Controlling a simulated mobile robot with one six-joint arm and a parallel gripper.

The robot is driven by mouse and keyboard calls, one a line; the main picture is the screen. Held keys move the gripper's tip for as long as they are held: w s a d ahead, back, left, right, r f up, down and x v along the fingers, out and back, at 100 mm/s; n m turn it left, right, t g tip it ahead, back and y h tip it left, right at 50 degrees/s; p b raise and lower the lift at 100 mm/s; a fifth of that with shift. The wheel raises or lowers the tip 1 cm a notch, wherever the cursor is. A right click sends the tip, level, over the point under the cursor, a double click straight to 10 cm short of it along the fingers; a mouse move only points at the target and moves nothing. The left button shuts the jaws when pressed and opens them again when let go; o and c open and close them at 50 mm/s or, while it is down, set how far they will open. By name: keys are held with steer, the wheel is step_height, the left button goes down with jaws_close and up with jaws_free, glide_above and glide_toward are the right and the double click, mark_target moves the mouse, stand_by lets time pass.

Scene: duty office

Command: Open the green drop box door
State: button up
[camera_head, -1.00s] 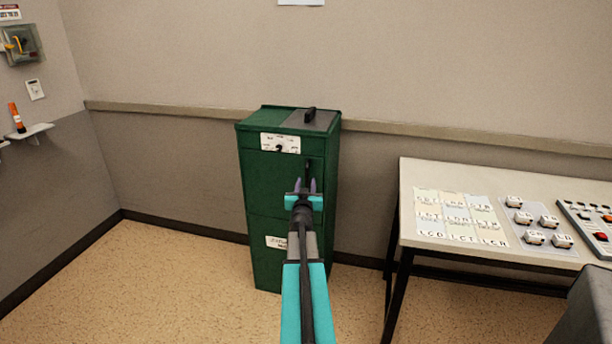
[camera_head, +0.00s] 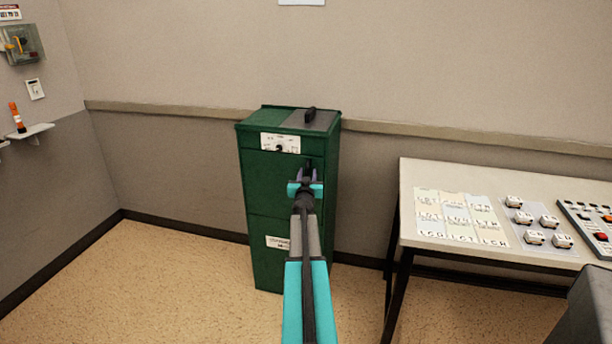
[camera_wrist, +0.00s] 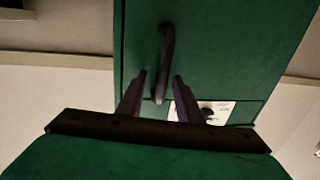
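The green drop box (camera_head: 262,195) stands against the wall in the head view, its front door closed. A dark vertical door handle (camera_head: 308,171) is on the upper right of the front, partly hidden by my gripper (camera_head: 305,180). In the wrist view the handle (camera_wrist: 167,60) hangs down between the two fingers of my gripper (camera_wrist: 160,92). The fingers are apart, with a gap visible on each side of the handle's end. I cannot tell whether either touches it. A white label with a dark knob (camera_head: 280,148) is above the door, also in the wrist view (camera_wrist: 207,110).
A dark slot plate with a black handle (camera_head: 310,117) is on the box top. A table (camera_head: 408,200) with cards, white blocks and a control panel stands to the right. A wall shelf (camera_head: 30,131) holds an orange flashlight at left. Floor left of the box is clear.

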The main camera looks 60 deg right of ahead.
steer(key=shift+w+d, duration=0.2)
steer(key=shift+d, duration=0.15)
jaws_close()
steer(key=shift+a, duration=0.55)
steer(key=shift+d, duration=0.45)
steer(key=shift+a+r+g+p, duration=0.2)
steer(key=shift+a+g+p, duration=0.1)
steer(key=shift+p, duration=0.65)
